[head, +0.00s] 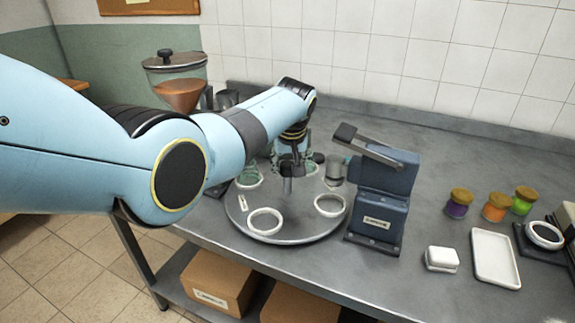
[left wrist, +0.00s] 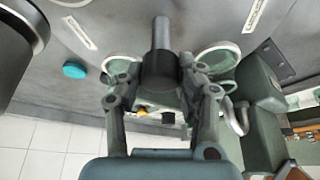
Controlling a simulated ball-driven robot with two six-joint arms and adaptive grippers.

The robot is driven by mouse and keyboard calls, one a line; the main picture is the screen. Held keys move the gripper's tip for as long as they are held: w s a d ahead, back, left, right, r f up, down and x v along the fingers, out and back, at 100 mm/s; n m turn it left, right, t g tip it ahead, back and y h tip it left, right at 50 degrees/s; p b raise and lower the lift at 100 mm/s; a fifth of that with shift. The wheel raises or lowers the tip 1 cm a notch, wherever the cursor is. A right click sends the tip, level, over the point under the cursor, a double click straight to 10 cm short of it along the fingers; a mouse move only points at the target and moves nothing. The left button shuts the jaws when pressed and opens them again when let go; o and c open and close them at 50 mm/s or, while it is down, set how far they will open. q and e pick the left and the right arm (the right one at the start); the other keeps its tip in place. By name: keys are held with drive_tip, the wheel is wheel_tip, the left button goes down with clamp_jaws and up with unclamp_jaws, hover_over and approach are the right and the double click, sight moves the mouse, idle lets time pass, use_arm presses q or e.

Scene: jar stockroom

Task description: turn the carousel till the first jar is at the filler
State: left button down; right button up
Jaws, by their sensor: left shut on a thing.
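The carousel (head: 298,230) is a round grey disc on the bench, with a white ring at its front (head: 265,221) and another at its right (head: 330,205). Clear greenish jars, one at the left (head: 249,178) and one at the back (head: 310,166), stand on it, partly hidden by my arm. The filler (head: 175,82), a glass hopper with brown contents, stands behind at the left; its outlet is hidden. My left gripper (head: 290,168) is over the carousel, shut on its upright grey peg (head: 287,186). The left wrist view shows the peg (left wrist: 161,40) between both fingers (left wrist: 160,78).
A blue lever press (head: 383,190) stands close at the carousel's right. Beyond it are a white block (head: 441,259), a white tray (head: 495,258) and several lidded jars of coloured contents (head: 496,207). Cardboard boxes (head: 218,282) sit on the lower shelf.

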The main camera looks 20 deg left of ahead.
idle(0.6)
use_arm(q)
drive_tip(key=c, duration=0.9)
unclamp_jaws()
drive_tip(key=shift+o, duration=0.2)
drive_tip(key=v, duration=1.2)
drive_tip(key=shift+w, duration=0.1)
